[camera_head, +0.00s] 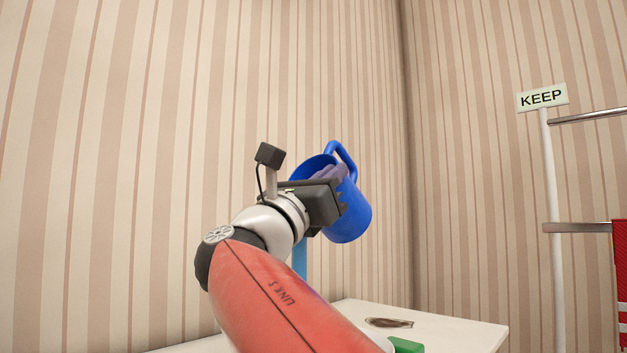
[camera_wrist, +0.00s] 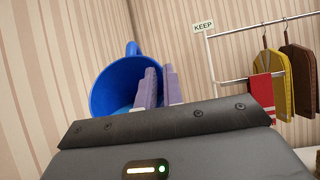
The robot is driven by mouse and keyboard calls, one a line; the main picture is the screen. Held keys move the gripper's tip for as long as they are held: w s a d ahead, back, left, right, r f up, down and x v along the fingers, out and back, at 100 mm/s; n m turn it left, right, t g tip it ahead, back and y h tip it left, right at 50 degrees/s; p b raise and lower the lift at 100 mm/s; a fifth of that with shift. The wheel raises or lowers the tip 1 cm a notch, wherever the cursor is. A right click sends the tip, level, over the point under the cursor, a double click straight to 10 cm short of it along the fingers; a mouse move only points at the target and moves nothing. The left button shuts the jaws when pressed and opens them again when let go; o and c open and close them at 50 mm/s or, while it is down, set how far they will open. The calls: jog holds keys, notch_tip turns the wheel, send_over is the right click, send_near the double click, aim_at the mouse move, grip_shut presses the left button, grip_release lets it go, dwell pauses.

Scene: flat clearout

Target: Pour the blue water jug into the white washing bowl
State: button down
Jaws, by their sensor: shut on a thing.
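The blue water jug (camera_head: 346,212) is up in the air above the white table, tilted with its mouth toward the upper left and its handle at the top right. In the wrist view I look into the open mouth of the jug (camera_wrist: 115,85). My gripper (camera_head: 332,176) is shut on the jug's wall at the rim; its pale purple fingers also show in the wrist view (camera_wrist: 161,88). A light-blue vertical strip (camera_head: 299,260) hangs below the gripper and looks like falling water; its top and bottom are hidden. I cannot make out the white washing bowl; my arm covers that area.
The white table (camera_head: 455,332) bears a flat brown oval thing (camera_head: 388,322) and a green thing (camera_head: 405,345). At right stands a metal rail with a KEEP sign (camera_head: 542,97), a red cloth (camera_head: 621,270) and hanging garments (camera_wrist: 272,85). Striped walls meet in a corner behind the jug.

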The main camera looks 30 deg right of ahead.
dwell(0.4)
jog(key=shift+s+a+f+h, duration=0.2)
jog(key=shift+f+h, duration=0.3)
jog(key=shift+h, duration=0.3)
jog(key=shift+a+f+t+h, duration=0.25)
jog(key=shift+f+t+h, duration=0.05)
jog(key=shift+f+h, duration=0.3)
